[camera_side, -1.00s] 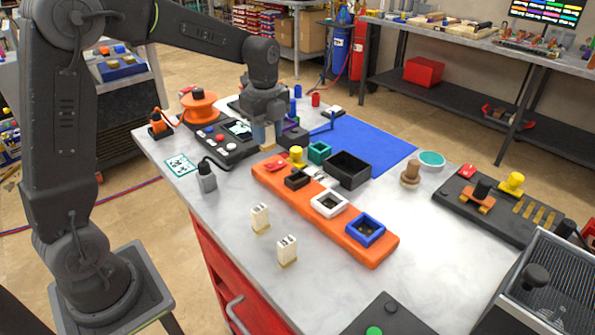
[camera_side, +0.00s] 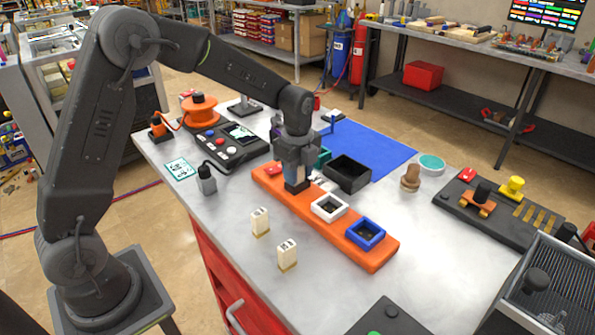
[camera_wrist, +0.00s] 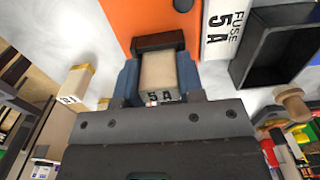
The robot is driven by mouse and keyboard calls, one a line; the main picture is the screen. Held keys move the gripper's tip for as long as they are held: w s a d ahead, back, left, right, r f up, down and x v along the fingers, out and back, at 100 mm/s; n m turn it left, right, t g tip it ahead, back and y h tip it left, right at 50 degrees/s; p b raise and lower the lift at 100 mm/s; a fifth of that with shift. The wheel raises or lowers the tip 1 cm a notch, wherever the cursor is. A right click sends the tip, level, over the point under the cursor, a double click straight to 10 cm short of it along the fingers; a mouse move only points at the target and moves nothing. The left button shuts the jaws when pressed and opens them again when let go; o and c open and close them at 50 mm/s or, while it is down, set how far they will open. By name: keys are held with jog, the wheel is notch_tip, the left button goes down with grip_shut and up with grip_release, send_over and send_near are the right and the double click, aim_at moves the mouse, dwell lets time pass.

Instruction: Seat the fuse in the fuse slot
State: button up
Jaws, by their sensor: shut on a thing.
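The fuse (camera_wrist: 158,76) is a beige block marked 5 A, held between the two blue fingers of my gripper (camera_wrist: 159,70). The dark-framed fuse slot (camera_wrist: 158,41) shows just beyond the fuse, on the orange base (camera_wrist: 115,12), beside the FUSE 5 A label (camera_wrist: 222,25). In the side view my gripper (camera_side: 297,187) is low over the orange base (camera_side: 372,256), at the dark-framed slot. The fingers hide the fuse and most of the slot there. I cannot tell how far the fuse is inside the frame.
White-framed (camera_side: 330,207) and blue-framed (camera_side: 366,232) sockets sit to the right on the base. Two more pale blocks (camera_side: 260,222) (camera_side: 287,254) stand in front. A black open box (camera_side: 348,173) stands behind.

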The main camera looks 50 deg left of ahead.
jog(key=shift+f, duration=0.15)
jog(key=o, duration=0.9)
notch_tip(320, 180, up, 12)
jog(key=r, duration=0.1)
jog(key=s+d+r+n+t, duration=0.2)
jog(key=s+r+n, duration=0.3)
jog(key=s+n, duration=0.45)
jog(key=s+d+f+n+t, duration=0.1)
jog(key=s+f+n+t, duration=0.2)
jog(key=s+n, duration=0.5)
jog(key=s, duration=0.7)
jog(key=shift+d+f+t, duration=0.2)
jog(key=shift+t, duration=0.1)
jog(key=shift+s+n, duration=0.1)
jog(key=shift+n, duration=0.15)
